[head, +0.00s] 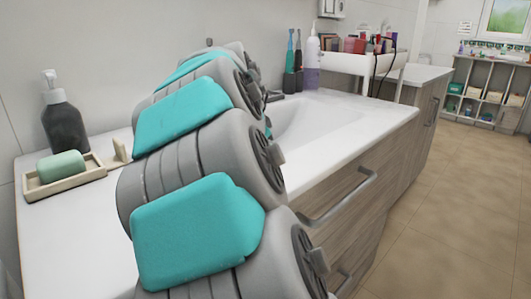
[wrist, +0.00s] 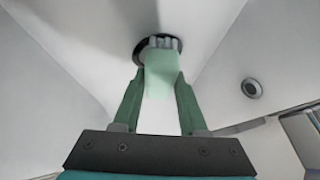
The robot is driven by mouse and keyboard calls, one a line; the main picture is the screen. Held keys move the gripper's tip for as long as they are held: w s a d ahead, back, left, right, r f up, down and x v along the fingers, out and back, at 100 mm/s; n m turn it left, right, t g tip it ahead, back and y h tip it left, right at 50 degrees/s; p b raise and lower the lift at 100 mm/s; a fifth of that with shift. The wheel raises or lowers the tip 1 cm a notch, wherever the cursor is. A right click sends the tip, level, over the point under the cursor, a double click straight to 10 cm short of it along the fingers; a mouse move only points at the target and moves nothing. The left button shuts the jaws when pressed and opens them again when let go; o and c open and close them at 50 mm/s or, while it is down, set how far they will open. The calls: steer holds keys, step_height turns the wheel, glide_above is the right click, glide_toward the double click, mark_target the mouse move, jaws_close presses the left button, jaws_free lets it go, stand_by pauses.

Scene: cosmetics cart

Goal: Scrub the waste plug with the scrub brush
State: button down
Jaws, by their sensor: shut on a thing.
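In the wrist view, my gripper (wrist: 160,82) is shut on the scrub brush (wrist: 161,72), a pale green block with light grey bristles at its far end. The bristles are over the waste plug (wrist: 138,51), a dark round fitting in the white basin. They overlap it in the picture and appear to touch it. The brush and bristles hide most of the plug. In the head view, my arm covers the near part of the basin (head: 312,117), and the gripper, brush and plug are hidden.
A round metal-rimmed fitting (wrist: 251,88) is in the basin wall. On the counter (head: 68,230) stand a dark soap dispenser (head: 66,125) and a dish (head: 67,184) with a green soap bar (head: 61,166). A white bottle (head: 312,62) and toothbrushes (head: 290,68) stand behind the basin.

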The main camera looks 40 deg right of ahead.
steer(key=shift+w+a, duration=0.1)
steer(key=shift+w, duration=0.6)
steer(key=shift+s+f, duration=0.15)
steer(key=shift+s, duration=0.65)
steer(key=shift+s+d, duration=0.25)
steer(key=shift+s, duration=0.5)
steer(key=shift+w+a, duration=0.1)
steer(key=shift+w, duration=0.65)
steer(key=shift+w+a, duration=0.15)
steer(key=shift+w, duration=0.65)
steer(key=shift+s, duration=0.85)
steer(key=shift+s+d+r, duration=0.2)
steer(key=shift+s, duration=0.5)
step_height(320, 180, up, 7)
